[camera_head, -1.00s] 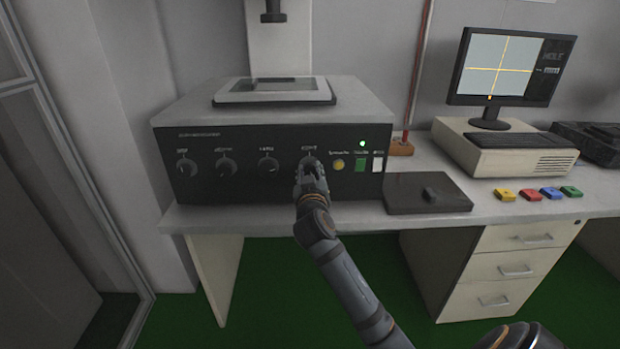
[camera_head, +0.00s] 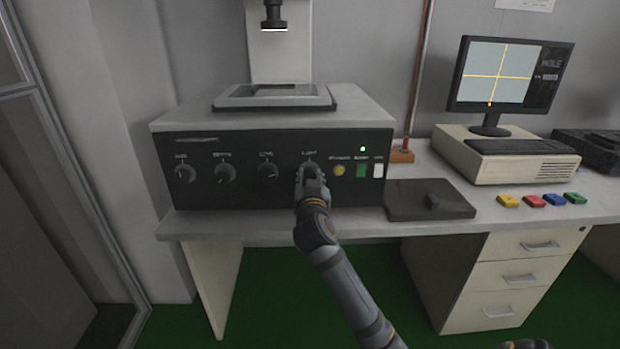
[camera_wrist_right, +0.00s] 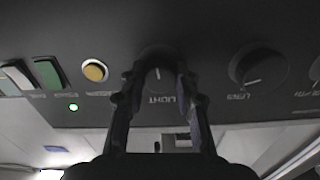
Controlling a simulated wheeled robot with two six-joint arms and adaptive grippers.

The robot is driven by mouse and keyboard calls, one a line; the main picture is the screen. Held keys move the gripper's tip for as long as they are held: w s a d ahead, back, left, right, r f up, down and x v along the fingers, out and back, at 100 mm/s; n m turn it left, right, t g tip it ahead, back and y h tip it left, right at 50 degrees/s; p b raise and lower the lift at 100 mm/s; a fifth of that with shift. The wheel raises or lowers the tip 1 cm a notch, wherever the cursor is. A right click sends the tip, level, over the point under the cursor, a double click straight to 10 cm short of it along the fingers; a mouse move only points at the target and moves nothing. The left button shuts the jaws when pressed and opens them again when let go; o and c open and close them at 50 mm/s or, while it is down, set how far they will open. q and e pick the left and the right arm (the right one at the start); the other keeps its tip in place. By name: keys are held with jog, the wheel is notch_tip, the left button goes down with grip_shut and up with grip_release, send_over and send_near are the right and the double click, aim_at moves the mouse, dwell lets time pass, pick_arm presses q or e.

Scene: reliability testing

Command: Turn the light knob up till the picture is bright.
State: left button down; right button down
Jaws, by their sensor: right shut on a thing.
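The light knob (camera_head: 309,164) is the rightmost of the knobs on the dark front panel (camera_head: 250,195) of the machine. My right gripper (camera_head: 311,178) is at this knob and covers most of it in the head view. In the right wrist view the fingers (camera_wrist_right: 158,85) are shut on the knob (camera_wrist_right: 158,75), one on each side, with the LIGHT label beside it. The monitor (camera_head: 497,75) shows a pale grey-blue picture with a yellow cross and a dark strip at its right. My left gripper is not in view.
Other knobs (camera_head: 225,173) sit left of the light knob. A yellow button (camera_head: 339,170), a green switch (camera_head: 362,170) and a white switch (camera_head: 378,170) are at its right. A dark flat box (camera_head: 410,199) and several coloured blocks (camera_head: 533,201) lie on the desk.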

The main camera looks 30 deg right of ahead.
jog(key=shift+f, duration=0.15)
jog(key=c, duration=1)
grip_release()
jog(key=v, duration=0.7)
jog(key=shift+s+a, duration=0.2)
jog(key=shift+s, duration=0.05)
